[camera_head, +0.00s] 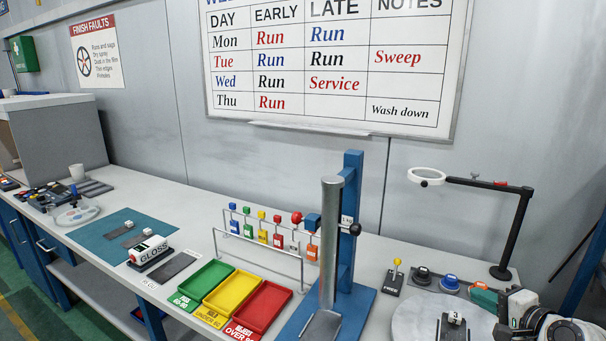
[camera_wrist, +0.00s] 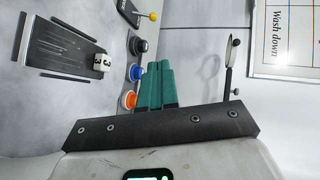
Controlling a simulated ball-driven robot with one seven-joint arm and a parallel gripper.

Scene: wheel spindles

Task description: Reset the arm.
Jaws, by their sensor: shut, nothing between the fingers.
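My gripper (camera_head: 487,299) is at the lower right of the head view, beside the row of knobs and right of the round grey plate. In the wrist view its teal fingers (camera_wrist: 158,86) are pressed together, with nothing between them. My white arm reaches in from the lower right corner. A small white block marked 3 (camera_head: 455,318) stands on a dark ribbed piece on the round plate (camera_head: 410,312), apart from my fingers. The block also shows in the wrist view (camera_wrist: 102,62).
Close to my fingers are an orange knob (camera_wrist: 128,100), a blue knob (camera_head: 450,282), a black knob (camera_head: 422,272) and a yellow-tipped lever (camera_head: 394,278). A magnifier stand (camera_head: 512,235) rises behind. A blue post (camera_head: 350,215) with a metal cylinder (camera_head: 330,240) stands left, beside coloured trays (camera_head: 232,292).

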